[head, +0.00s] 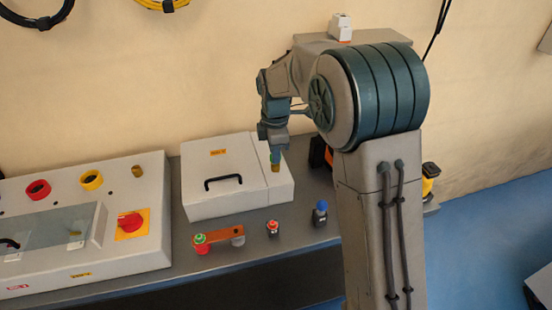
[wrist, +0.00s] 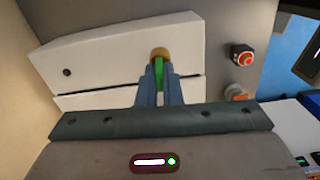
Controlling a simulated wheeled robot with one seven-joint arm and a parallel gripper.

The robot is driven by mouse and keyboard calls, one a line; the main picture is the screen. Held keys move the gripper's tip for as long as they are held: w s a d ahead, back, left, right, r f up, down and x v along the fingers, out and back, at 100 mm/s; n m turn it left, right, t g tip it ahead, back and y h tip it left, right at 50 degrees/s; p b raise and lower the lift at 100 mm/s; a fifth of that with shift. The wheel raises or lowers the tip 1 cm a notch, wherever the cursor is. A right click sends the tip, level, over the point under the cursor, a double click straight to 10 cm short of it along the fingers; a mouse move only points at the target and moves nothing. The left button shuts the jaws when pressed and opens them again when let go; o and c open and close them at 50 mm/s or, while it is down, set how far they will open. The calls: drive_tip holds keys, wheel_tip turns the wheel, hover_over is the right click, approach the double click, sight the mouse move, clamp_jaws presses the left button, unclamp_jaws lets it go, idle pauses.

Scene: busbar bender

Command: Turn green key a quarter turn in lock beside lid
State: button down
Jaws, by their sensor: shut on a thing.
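My gripper (wrist: 158,88) is shut on the green key (wrist: 158,73), a thin green piece between its two fingers. In the head view, my gripper (head: 274,150) points down at the right part of the white box. The brass lock (head: 275,167) is directly below the fingers, and in the wrist view the lock (wrist: 160,53) is at the far end of the key. The key appears to meet the lock; how deep it sits and its turn angle cannot be told. The lid (head: 212,165) with a black handle (head: 223,182) is to the left of the lock and looks closed.
A control panel (head: 150,230) with a red knob (head: 130,221) is at the left. In front of the box are a copper bar (head: 220,236), a red button (head: 272,227) and a blue-topped piece (head: 320,212). The wall (head: 200,80) is close behind.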

drive_tip(key=m, duration=0.5)
drive_tip(key=m+p, duration=0.1)
drive_tip(key=m, duration=0.4)
drive_tip(key=shift+m, duration=0.4)
drive_tip(key=shift+m, duration=0.4)
drive_tip(key=m, duration=0.4)
drive_tip(key=shift+m+p, duration=0.35)
drive_tip(key=shift+m, duration=0.05)
